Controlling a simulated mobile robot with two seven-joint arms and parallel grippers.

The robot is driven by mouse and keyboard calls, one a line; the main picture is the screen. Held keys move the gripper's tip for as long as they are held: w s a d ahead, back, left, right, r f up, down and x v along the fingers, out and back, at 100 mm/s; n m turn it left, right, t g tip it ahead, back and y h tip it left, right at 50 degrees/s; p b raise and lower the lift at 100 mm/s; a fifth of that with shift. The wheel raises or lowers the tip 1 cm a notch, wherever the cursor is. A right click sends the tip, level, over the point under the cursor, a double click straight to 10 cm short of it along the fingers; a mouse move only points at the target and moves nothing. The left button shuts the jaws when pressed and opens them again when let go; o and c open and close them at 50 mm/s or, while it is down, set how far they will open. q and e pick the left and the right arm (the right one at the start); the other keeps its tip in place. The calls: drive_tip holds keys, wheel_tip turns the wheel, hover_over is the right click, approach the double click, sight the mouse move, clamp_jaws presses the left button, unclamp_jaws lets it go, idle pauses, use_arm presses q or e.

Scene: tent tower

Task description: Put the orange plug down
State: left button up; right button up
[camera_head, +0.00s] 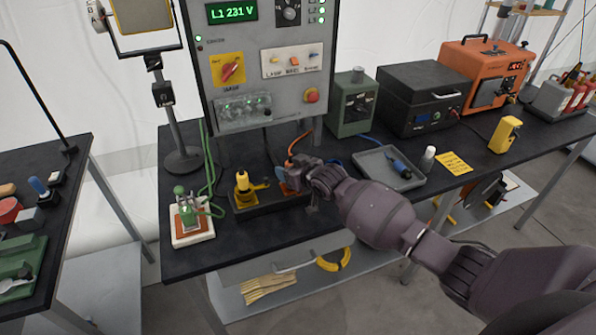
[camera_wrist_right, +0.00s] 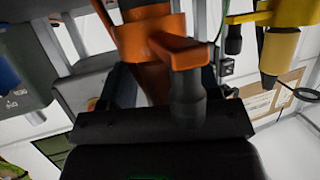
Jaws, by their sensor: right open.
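The orange plug (camera_wrist_right: 160,48) fills the upper middle of the right wrist view, with a side arm pointing right and a dark tip below. In the head view only a bit of its orange (camera_head: 283,187) shows beside my gripper, at the right part of a black holder (camera_head: 262,206). My right gripper (camera_head: 292,177) is open around or close against the plug; its dark fingers hide part of it, so I cannot tell whether they touch it. A yellow plug (camera_head: 244,186) stands in the left part of the holder and also shows in the wrist view (camera_wrist_right: 281,48). My left gripper is out of view.
A grey control panel (camera_head: 262,100) rises behind the holder. A green plug on a pale block (camera_head: 192,238) stands left. A grey tray (camera_head: 372,160) with a blue-handled item (camera_head: 402,166) lies right, near a white bottle (camera_head: 428,158). An orange cable (camera_head: 295,143) runs behind my gripper.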

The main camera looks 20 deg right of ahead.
drive_tip(key=v, duration=1.1)
drive_tip(key=s+d+f+m+h, duration=0.1)
drive_tip(key=s+f+h, duration=0.1)
drive_tip(key=s+f, duration=0.5)
drive_tip(key=s+d+f+m+h, duration=0.2)
drive_tip(key=s+f, duration=0.6)
drive_tip(key=s, duration=1.1)
drive_tip(key=shift+s+d+g+h, duration=0.3)
drive_tip(key=shift+g, duration=0.1)
drive_tip(key=shift+o, duration=0.3)
drive_tip(key=shift+s+d+f, duration=0.15)
drive_tip(key=shift+s+f, duration=0.1)
drive_tip(key=shift+s, duration=0.15)
